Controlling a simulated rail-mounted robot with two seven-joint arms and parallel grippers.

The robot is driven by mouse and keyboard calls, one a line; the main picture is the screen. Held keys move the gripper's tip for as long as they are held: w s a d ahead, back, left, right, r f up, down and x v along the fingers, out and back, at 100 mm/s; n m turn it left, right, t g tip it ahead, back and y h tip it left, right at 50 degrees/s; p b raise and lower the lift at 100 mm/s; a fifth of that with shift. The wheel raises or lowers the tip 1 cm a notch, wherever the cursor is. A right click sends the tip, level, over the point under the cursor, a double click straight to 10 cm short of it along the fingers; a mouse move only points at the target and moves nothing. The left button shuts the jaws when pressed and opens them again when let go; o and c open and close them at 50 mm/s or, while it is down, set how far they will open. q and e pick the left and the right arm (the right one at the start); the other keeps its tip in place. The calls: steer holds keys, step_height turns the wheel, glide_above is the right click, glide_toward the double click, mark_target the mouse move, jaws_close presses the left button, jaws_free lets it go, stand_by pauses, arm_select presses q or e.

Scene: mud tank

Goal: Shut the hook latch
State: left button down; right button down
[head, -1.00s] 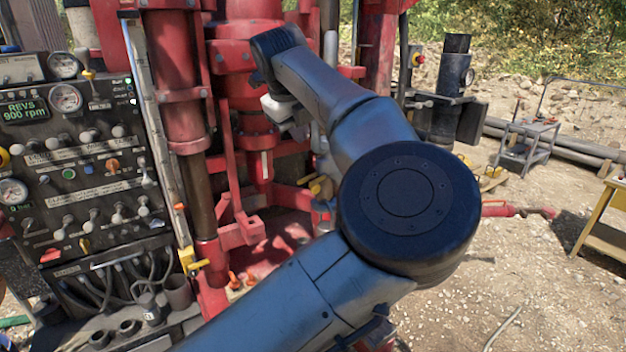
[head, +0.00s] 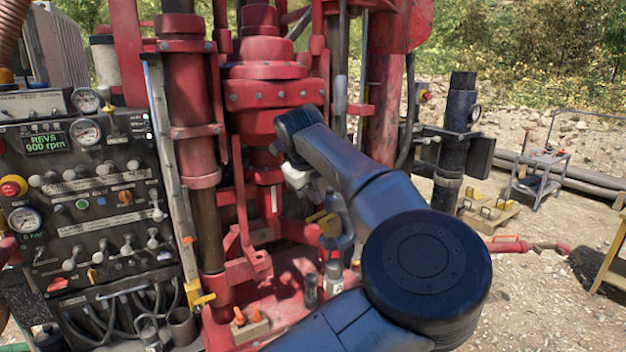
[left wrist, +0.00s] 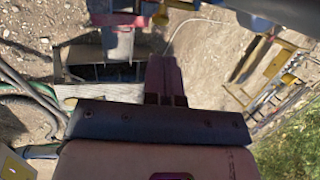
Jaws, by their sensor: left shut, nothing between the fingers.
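My left gripper shows best in the left wrist view (left wrist: 164,78), where its dark reddish fingers are together with nothing between them. In the head view my left arm reaches up to the red rig, and only a pale part of the gripper (head: 297,178) shows below the wrist, its fingertips hidden. I cannot tell for sure which part is the hook latch. A yellow part (head: 326,222) sits on the rig just below and right of the gripper, partly behind my arm. My right gripper is not in view.
The control panel (head: 90,225) with levers and gauges stands at the left. The red rig column (head: 268,95) rises behind the gripper. A black cylinder (head: 455,135), a grey cart (head: 538,175) and pipes are on the right.

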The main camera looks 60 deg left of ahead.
mark_target(323, 224)
arm_select(q)
steer(key=p+x, duration=0.2)
steer(key=x, duration=0.5)
steer(key=shift+f, duration=0.1)
steer(key=shift+w+a+f, duration=0.15)
steer(key=shift+w+f, duration=0.05)
steer(key=shift+f, duration=0.25)
